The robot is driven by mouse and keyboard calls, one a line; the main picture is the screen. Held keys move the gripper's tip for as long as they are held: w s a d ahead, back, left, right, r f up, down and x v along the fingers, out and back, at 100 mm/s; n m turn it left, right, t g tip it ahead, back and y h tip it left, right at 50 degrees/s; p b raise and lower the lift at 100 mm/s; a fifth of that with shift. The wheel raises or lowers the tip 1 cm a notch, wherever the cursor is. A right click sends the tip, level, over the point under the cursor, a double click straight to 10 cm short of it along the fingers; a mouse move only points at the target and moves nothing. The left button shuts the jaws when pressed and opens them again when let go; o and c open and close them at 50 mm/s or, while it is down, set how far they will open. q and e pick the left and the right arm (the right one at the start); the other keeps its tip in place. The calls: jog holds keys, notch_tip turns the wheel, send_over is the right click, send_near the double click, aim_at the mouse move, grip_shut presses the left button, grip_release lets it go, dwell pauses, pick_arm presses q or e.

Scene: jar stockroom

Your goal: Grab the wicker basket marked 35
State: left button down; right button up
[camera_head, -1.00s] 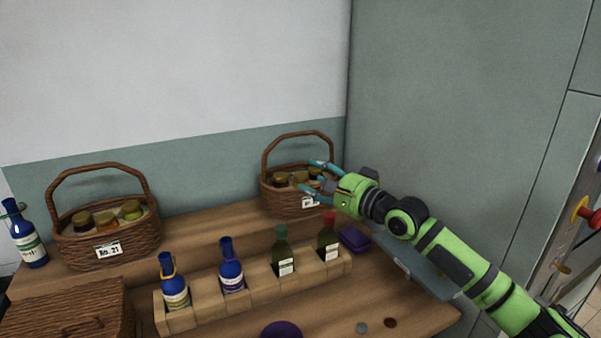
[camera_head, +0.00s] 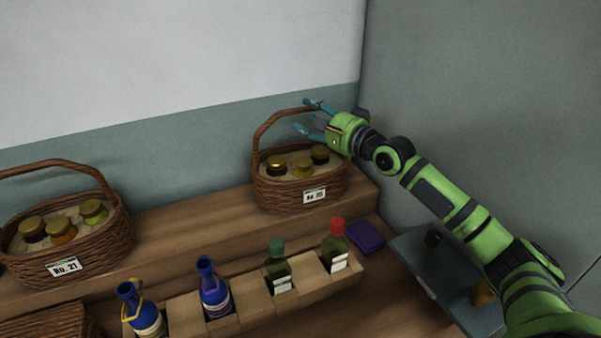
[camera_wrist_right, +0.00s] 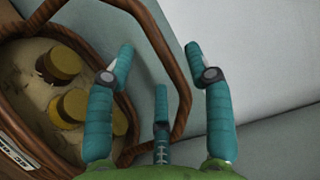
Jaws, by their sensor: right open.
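A wicker basket (camera_head: 285,196) with an arched handle and gold- and dark-lidded jars stands on the raised shelf near the corner. Its white tag (camera_head: 314,195) is too small to read surely. A second wicker basket (camera_head: 95,247), marked No. 21, stands at the left. My right gripper (camera_head: 305,116) is open at the upper right part of the corner basket's handle. In the right wrist view, the handle (camera_wrist_right: 182,85) crosses the space between the spread fingers (camera_wrist_right: 160,46); I cannot tell if they touch it. The left gripper is out of view.
A wooden rack (camera_head: 255,308) with blue bottles (camera_head: 213,290), a green-capped bottle (camera_head: 277,268) and a red-capped bottle (camera_head: 338,247) stands in front. A purple item (camera_head: 366,236) lies beside it. Walls close off the back and right. Shelf between the baskets is clear.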

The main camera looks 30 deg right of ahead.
aim_at(303, 110)
jog(key=x, duration=0.3)
jog(key=shift+w+d+p, duration=0.15)
jog(key=shift+w+p, duration=0.15)
jog(key=shift+w, duration=0.3)
grip_shut()
jog(key=shift+r, duration=0.35)
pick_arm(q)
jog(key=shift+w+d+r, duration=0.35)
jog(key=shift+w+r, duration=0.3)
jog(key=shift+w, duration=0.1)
pick_arm(e)
jog(key=shift+f, duration=0.1)
